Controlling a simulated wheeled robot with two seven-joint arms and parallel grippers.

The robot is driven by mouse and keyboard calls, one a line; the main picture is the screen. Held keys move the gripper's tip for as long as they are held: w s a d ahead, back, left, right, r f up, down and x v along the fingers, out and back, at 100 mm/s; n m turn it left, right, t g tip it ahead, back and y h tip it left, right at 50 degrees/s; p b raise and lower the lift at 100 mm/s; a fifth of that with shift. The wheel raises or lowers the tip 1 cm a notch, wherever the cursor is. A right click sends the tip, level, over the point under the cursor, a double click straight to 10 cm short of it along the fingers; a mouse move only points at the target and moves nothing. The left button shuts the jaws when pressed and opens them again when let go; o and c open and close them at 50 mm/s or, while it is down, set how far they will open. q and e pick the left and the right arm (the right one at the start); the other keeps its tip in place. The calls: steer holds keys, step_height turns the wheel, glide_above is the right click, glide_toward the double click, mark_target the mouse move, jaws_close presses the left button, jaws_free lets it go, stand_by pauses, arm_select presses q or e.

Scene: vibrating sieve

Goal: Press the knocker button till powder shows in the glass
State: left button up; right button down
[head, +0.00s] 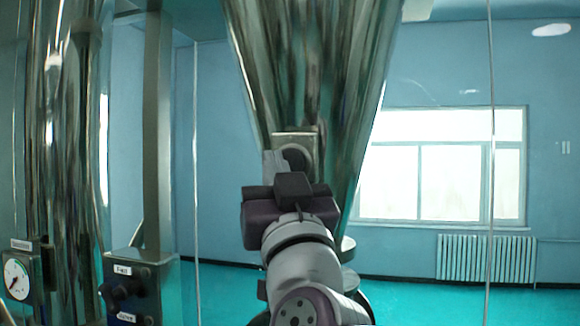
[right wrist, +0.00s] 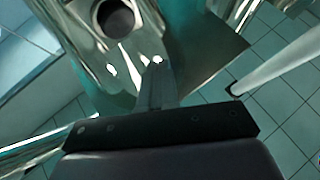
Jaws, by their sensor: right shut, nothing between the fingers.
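A shiny metal cone (head: 320,60) narrows downward in the middle of the head view. A small metal block (head: 311,139) with a dark round face is on its lower front; I take this face for the knocker button. It shows in the right wrist view as a dark disc (right wrist: 115,18) in a bright metal mount. My right gripper (head: 274,163) is shut and empty, just in front of the block in the head view. In the right wrist view its fingertips (right wrist: 157,72) are below and right of the disc, apart from it in the picture. I cannot make out the glass or any powder.
A grey control box (head: 165,272) with dark knobs and white labels stands at lower left, beside a round gauge (head: 17,279) and an upright metal post (head: 157,120). A window (head: 440,180) and radiator (head: 487,258) are on the back wall. The green floor at right is clear.

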mark_target(287, 157)
steer(key=shift+w+d+b, duration=0.1)
steer(key=shift+w+d, duration=0.15)
steer(key=shift+w, duration=0.6)
steer(key=shift+w+d+b, duration=0.15)
steer(key=shift+w+d, duration=0.15)
steer(key=shift+w, duration=0.5)
steer(key=shift+w+d+b, duration=0.1)
steer(key=shift+w+d, duration=0.15)
steer(key=shift+w, duration=0.6)
steer(key=shift+w, duration=0.1)
steer(key=shift+w+d, duration=0.15)
steer(key=shift+w, duration=0.2)
steer(key=shift+w+d, duration=0.2)
steer(key=shift+w, duration=0.55)
stand_by(1.5)
steer(key=shift+s+a+f+b, duration=0.1)
steer(key=shift+s+a+b, duration=0.1)
steer(key=shift+s, duration=0.25)
steer(key=shift+s+a+f+b, duration=0.1)
steer(key=shift+s+b, duration=0.1)
steer(key=shift+s, duration=0.2)
steer(key=shift+s+r, duration=0.1)
steer(key=shift+s, duration=0.1)
